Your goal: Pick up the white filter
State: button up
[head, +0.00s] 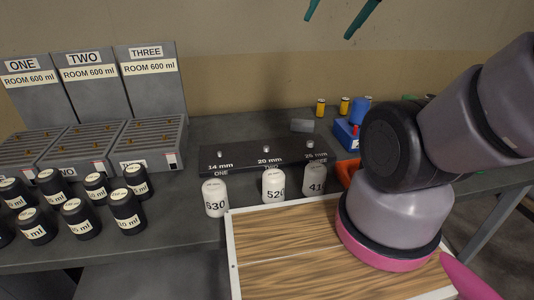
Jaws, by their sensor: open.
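Two white canisters stand upright in front of a black rack: one labelled 630 or 530 (215,197) and one labelled 520 (273,185). A greyer canister labelled 41-something (314,180) stands to their right. No label in view reads "filter", so I cannot tell which is the white filter. My gripper (327,29) shows only as two teal fingers at the top edge. They are apart, with nothing between them, high in the picture and away from the canisters.
The black rack (238,159) has pegs marked 14, 20 and 25 mm. Black canisters (127,209) and grey trays (149,143) fill the left. A wood-topped tray (272,242) lies in front. Yellow cylinders (344,105) and a blue item (345,134) stand behind my arm.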

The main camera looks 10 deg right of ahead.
aim_at(273, 179)
jog(key=k+j, duration=0.35)
jog(key=j, duration=0.15)
jog(key=k+j, duration=0.3)
jog(key=j, duration=0.2)
jog(key=k+j+z, duration=0.1)
jog(key=k+j, duration=0.25)
jog(key=j, duration=0.15)
